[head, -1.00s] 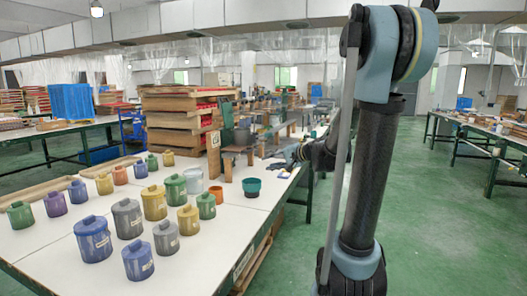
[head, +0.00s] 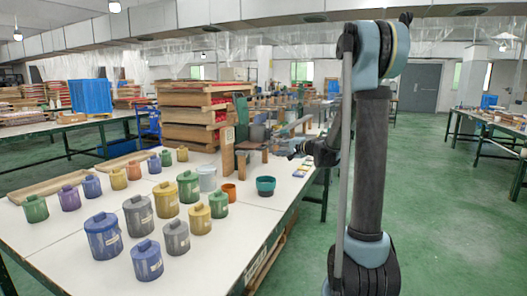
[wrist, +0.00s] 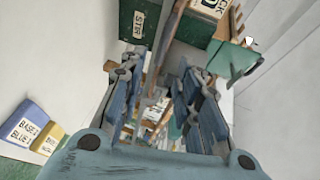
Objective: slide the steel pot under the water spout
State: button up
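A plain light-grey pot (head: 207,179), which looks like the steel pot, stands upright on the white table behind the lidded pots in the head view. I cannot make out a water spout for certain; a wooden stand (head: 228,150) with a green upright part is just behind the pot. My gripper (head: 297,150) is up and to the right of the pot, apart from it, near the table's far right edge. In the wrist view my gripper's blue fingers (wrist: 163,105) are spread, with nothing clearly held between them. The pot is not recognisable in the wrist view.
Several coloured lidded pots, including a blue one (head: 103,238), fill the table's left and front. Stacked wooden trays (head: 190,115) stand behind. Green floor is open at right.

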aim_at(266, 146)
jog(key=x, duration=0.9)
jog(key=shift+w+a+f, duration=0.1)
jog(key=shift+w+a, duration=0.05)
grip_shut()
